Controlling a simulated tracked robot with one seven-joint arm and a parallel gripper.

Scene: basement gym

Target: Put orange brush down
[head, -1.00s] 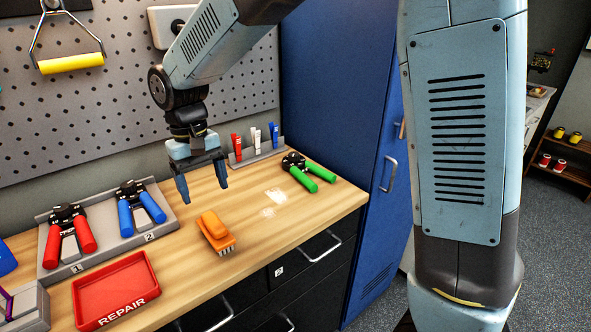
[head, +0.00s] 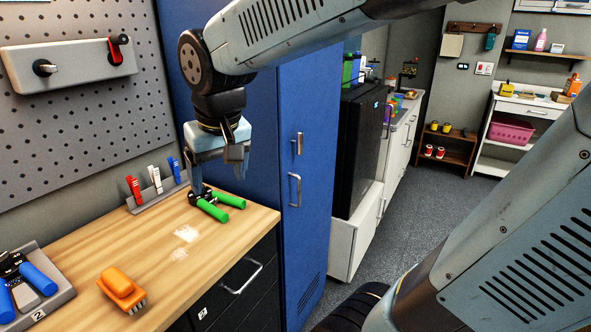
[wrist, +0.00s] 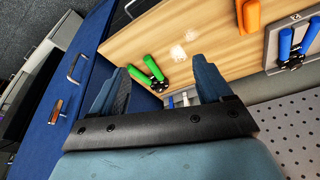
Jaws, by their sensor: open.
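The orange brush (head: 121,288) rests on the wooden bench (head: 95,255), bristles downward, near the front edge. Nothing holds it. Part of it shows at the top of the wrist view (wrist: 249,15). My gripper (head: 218,178) is open and empty, well to the right of the brush and above the far right end of the bench. In the wrist view my two fingers (wrist: 158,78) are spread apart. Green-handled pliers (head: 222,205) lie below it on the bench, and in the wrist view they (wrist: 154,68) show between the fingers.
White smudges (head: 187,234) mark the bench between brush and pliers. A rack of red, white and blue tools (head: 157,188) stands at the back by the pegboard (head: 80,130). Blue-handled pliers (head: 38,279) sit in a grey holder at left. A blue cabinet (head: 308,160) borders the bench's right end.

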